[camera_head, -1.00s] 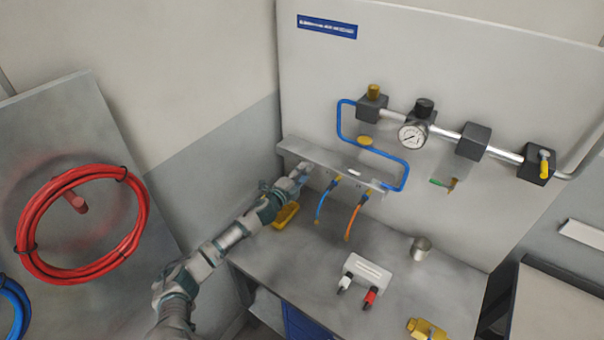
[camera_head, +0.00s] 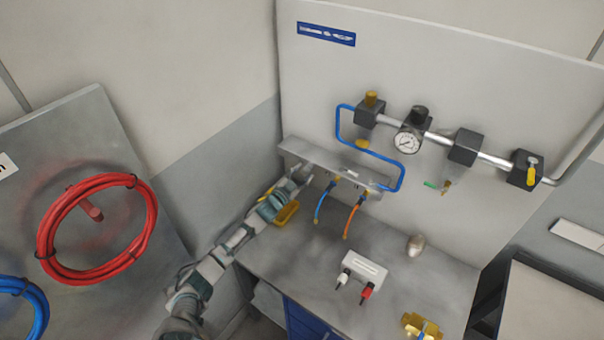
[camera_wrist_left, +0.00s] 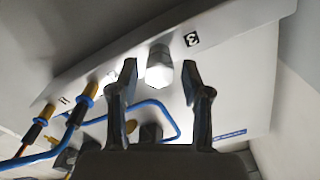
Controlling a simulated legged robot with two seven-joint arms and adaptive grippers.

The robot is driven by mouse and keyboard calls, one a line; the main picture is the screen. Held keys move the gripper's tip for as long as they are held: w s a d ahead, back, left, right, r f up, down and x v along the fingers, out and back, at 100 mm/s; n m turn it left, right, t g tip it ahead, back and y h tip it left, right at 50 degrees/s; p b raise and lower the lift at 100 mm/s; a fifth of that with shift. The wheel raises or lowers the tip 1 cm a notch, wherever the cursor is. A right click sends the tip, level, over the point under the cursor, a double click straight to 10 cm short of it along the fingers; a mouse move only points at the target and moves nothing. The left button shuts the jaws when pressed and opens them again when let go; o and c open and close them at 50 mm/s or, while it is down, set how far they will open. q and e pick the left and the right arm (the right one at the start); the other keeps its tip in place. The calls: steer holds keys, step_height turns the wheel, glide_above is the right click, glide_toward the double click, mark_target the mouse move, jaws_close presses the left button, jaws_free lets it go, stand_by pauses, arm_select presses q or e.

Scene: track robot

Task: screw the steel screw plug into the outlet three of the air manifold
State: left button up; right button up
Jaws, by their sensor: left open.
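The air manifold (camera_head: 325,157) is a pale metal bar along the foot of the back panel. It also shows large in the left wrist view (camera_wrist_left: 225,30), where a label reading 3 is on its face. The steel screw plug (camera_wrist_left: 158,66), a bright hexagonal piece, sits against the manifold beside that label. How deep it sits in outlet three I cannot tell. My left gripper (camera_wrist_left: 159,82) is open, with a finger on either side of the plug and a visible gap to each. In the head view the left gripper (camera_head: 301,175) is at the manifold's left end. My right gripper is not in view.
Blue and orange hoses (camera_head: 353,219) hang from other outlets, right of my left gripper. A yellow tray (camera_head: 287,213) lies below it. A white block (camera_head: 364,267) and a small metallic thing (camera_head: 415,246) stand on the bench. Pipework with a gauge (camera_head: 408,142) is above.

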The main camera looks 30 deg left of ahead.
arm_select(q)
steer(key=n+p, duration=0.2)
steer(key=n, duration=0.1)
steer(key=shift+r+n, duration=0.1)
steer(key=shift+n, duration=0.2)
steer(key=n, duration=0.8)
